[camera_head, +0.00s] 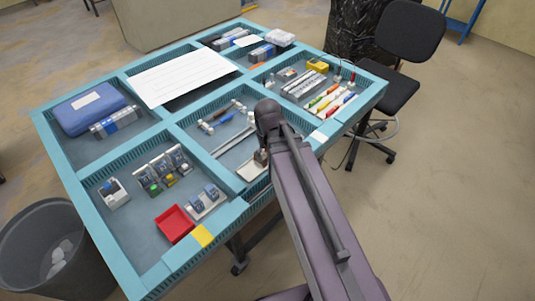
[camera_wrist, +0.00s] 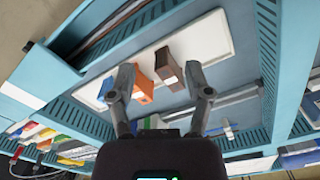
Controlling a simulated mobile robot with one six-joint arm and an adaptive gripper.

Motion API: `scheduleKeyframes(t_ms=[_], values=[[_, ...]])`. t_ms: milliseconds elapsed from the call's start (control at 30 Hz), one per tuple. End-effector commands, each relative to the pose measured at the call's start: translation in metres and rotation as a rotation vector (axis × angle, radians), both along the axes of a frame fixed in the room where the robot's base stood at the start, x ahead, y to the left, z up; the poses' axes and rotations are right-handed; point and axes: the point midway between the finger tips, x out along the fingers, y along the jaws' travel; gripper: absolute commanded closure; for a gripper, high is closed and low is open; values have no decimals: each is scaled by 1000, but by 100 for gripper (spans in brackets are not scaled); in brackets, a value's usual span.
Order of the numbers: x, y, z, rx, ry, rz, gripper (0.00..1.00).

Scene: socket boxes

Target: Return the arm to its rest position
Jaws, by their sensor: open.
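My arm (camera_head: 300,195) reaches from the lower right over the near middle of the blue compartment table (camera_head: 232,215). In the wrist view my gripper (camera_wrist: 160,85) has its two fingers spread apart with nothing held between them. Beyond the fingertips, a white tray (camera_wrist: 205,38) bears an orange block (camera_wrist: 140,88) and a brown block (camera_wrist: 167,66). Whether the fingers touch the blocks cannot be told. In the head view the arm hides the gripper, and part of the white tray (camera_head: 249,172) shows beside the arm.
A red bin (camera_head: 175,224) and small devices (camera_head: 162,170) sit in the near left compartment. Coloured markers (camera_head: 332,100) lie in the right compartment. A blue case (camera_head: 88,108) is at the left. A black chair (camera_head: 392,85) stands right of the table, a trash bin (camera_head: 45,245) lower left.

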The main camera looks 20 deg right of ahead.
Motion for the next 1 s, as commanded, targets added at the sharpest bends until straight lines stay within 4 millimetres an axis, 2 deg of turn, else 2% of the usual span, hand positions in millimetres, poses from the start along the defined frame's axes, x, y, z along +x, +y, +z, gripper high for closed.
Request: scheduleKeyframes(t_ms=[267,1000], values=[[-25,0,0,0,0,-25,35],[-23,0,0,0,0,-26,35]])
